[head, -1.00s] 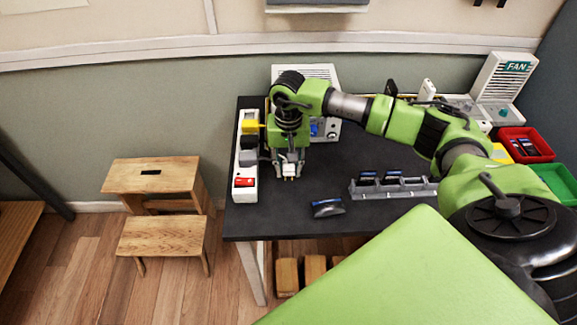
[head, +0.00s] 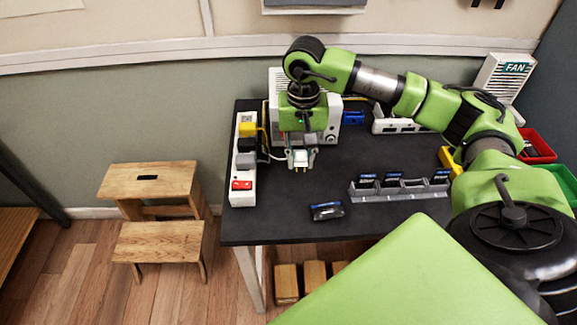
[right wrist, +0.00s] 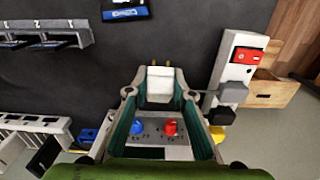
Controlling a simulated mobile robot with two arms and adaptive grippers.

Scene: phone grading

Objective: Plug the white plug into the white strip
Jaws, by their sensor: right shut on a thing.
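The white plug (head: 300,158) is held by my right gripper (head: 301,160) above the dark table. In the right wrist view the plug (right wrist: 160,86) sits between the fingertips (right wrist: 158,92), its two brass pins pointing away from the gripper. The white strip (head: 243,190) lies along the table's left edge, to the left of the gripper. It holds a yellow plug, a dark plug and a grey plug, with a red switch at its near end. The strip (right wrist: 233,75) is also at the right of the right wrist view. The held plug is apart from it. My left gripper is not in view.
A white power supply box (head: 330,112) stands behind the gripper. A grey rack (head: 400,189) with dark phones is to the right, and a dark phone (head: 326,211) lies near the front edge. Red (head: 538,144) and green bins are at far right. A wooden step stool (head: 160,240) stands left.

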